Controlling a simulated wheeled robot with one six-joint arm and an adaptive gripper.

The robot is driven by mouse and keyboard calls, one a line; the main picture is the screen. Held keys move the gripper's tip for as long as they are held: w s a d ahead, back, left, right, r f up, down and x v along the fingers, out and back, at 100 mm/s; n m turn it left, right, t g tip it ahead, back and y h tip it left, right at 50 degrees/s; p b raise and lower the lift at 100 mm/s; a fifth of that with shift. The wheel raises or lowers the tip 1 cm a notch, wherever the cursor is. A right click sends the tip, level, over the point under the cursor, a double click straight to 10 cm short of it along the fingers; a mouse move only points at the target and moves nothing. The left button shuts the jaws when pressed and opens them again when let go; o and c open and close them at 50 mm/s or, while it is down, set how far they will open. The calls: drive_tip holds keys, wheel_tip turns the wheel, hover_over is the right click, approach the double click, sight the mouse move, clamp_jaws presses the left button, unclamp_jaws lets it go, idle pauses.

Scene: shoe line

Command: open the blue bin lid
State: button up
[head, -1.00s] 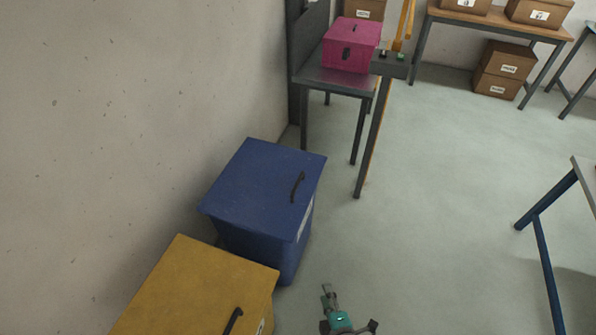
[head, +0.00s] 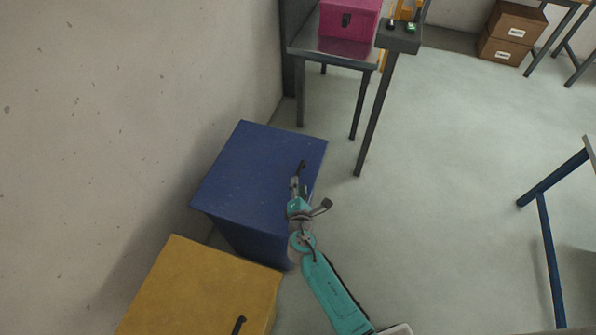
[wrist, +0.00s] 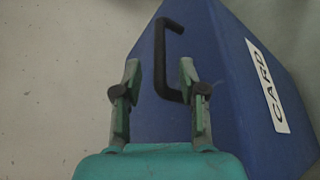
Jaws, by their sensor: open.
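The blue bin (head: 235,230) stands against the wall at the left in the head view, with its flat blue lid (head: 250,160) lying shut. A black handle (head: 302,165) sits near the lid's right edge. In the wrist view the handle (wrist: 160,55) is a black bar, and a white CARD label (wrist: 267,85) shows on the bin. My gripper (wrist: 159,72) is open and empty, its fingers on either side of the handle's bar in the picture. In the head view my gripper (head: 297,183) is over the lid's right edge, partly covering the handle's near end. I cannot tell whether they touch.
A yellow bin (head: 200,285) with a black handle stands in front of the blue one, close to it. A table (head: 335,47) with a pink box (head: 348,18) is behind. Blue table legs (head: 545,240) stand at the right. The floor between is clear.

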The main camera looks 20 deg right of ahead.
sight(298, 171)
drive_tip(key=x, duration=0.7)
drive_tip(key=shift+d, duration=0.1)
clamp_jaws()
